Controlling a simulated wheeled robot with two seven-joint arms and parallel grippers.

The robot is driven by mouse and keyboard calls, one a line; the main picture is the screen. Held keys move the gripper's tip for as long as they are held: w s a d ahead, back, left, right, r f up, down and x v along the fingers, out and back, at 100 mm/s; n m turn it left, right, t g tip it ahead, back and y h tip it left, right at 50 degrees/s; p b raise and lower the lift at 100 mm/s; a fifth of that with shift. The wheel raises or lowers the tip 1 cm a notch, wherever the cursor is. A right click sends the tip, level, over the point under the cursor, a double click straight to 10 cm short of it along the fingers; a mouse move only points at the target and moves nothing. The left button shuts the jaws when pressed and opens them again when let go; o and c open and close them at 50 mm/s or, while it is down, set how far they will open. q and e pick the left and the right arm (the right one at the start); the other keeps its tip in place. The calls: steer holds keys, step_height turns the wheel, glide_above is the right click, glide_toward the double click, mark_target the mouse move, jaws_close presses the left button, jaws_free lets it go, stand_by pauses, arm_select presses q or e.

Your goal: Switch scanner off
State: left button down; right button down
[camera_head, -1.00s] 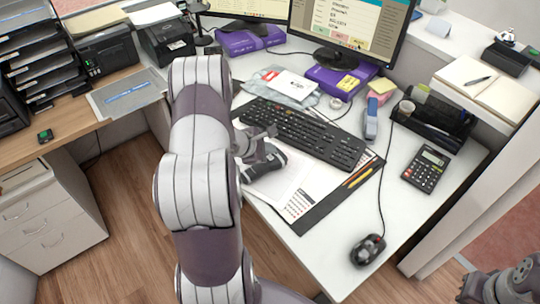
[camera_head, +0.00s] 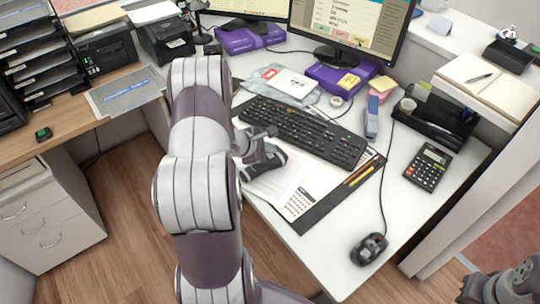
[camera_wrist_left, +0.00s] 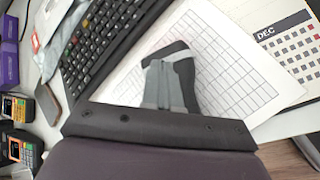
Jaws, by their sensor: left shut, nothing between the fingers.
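A dark handheld device (camera_head: 274,160), which looks like the scanner, lies on the printed sheets in front of the keyboard. It also shows as a black shape (camera_wrist_left: 185,66) in the left wrist view, partly hidden by my fingers. My left gripper (camera_head: 262,148) is shut and empty, right over the device. In the left wrist view its grey fingers (camera_wrist_left: 163,78) overlap the black shape; I cannot tell whether they touch it. The device's switch cannot be made out. Part of my right arm's end (camera_head: 500,284) shows at the bottom right; its jaw state is unclear.
The keyboard (camera_head: 305,133) lies just behind the device. A mouse (camera_head: 369,248), calculator (camera_head: 427,166) and blue-grey stapler-like item (camera_head: 371,122) are to the right. Monitors and purple boxes (camera_head: 340,77) stand behind. The white desk's front right is mostly clear.

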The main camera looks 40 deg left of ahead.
arm_select(q)
steer(key=shift+f+b, duration=0.4)
steer(key=shift+b, duration=0.25)
stand_by(0.6)
steer(key=shift+r+p, duration=0.55)
steer(key=shift+r, duration=0.35)
step_height(320, 180, up, 6)
steer(key=p, duration=0.3)
steer(key=shift+p, duration=0.3)
